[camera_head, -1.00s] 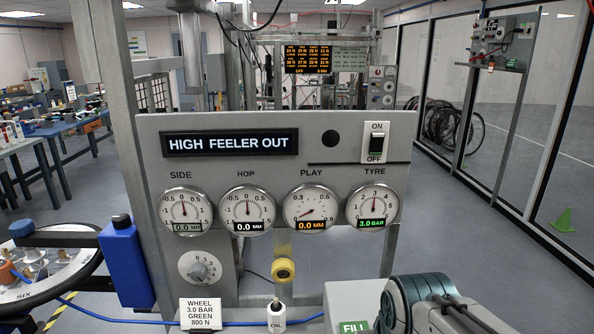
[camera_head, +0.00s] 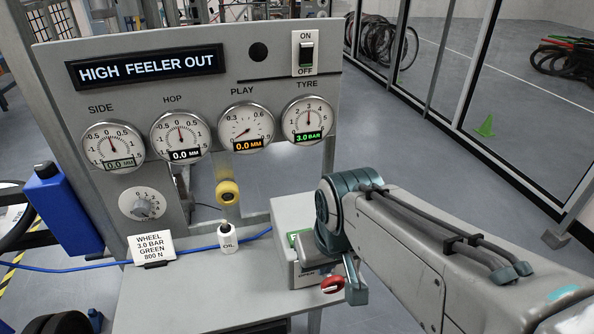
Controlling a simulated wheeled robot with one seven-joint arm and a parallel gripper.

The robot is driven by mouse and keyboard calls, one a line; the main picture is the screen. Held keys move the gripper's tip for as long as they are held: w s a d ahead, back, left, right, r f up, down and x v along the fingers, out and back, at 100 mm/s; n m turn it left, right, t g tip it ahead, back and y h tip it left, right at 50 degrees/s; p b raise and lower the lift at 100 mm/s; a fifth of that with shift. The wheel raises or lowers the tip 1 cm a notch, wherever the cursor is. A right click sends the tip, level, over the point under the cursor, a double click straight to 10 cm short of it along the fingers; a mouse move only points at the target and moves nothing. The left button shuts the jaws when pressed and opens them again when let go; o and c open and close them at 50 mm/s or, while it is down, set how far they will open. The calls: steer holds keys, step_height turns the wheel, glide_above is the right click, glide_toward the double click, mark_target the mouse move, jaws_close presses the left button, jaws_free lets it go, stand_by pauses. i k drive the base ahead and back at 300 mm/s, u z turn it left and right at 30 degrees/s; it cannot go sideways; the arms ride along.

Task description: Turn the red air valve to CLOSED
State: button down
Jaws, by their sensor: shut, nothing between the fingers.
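The red air valve (camera_head: 332,285) shows as a small red knob with a pale edge. It sits at the front right of the bench, low on a grey box (camera_head: 303,275) with a green label. My arm crosses from the lower right, and its teal joint stands in front of part of the box. A lower teal-grey part of my arm is just right of the red knob in the picture; I cannot tell whether they touch. My gripper's fingers cannot be made out. The valve's setting and any CLOSED mark are too small or hidden to read.
A gauge panel (camera_head: 200,90) reads "HIGH FEELER OUT", and its tyre gauge (camera_head: 307,119) shows 3.0 BAR. An oil bottle (camera_head: 227,239), a wheel card (camera_head: 152,248) and a blue hose (camera_head: 95,268) are on the bench. The bench front (camera_head: 215,300) is clear.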

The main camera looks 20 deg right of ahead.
mark_target(335, 283)
steer(key=z, duration=2.25)
steer(key=k, duration=1.05)
steer(key=u, duration=2.1)
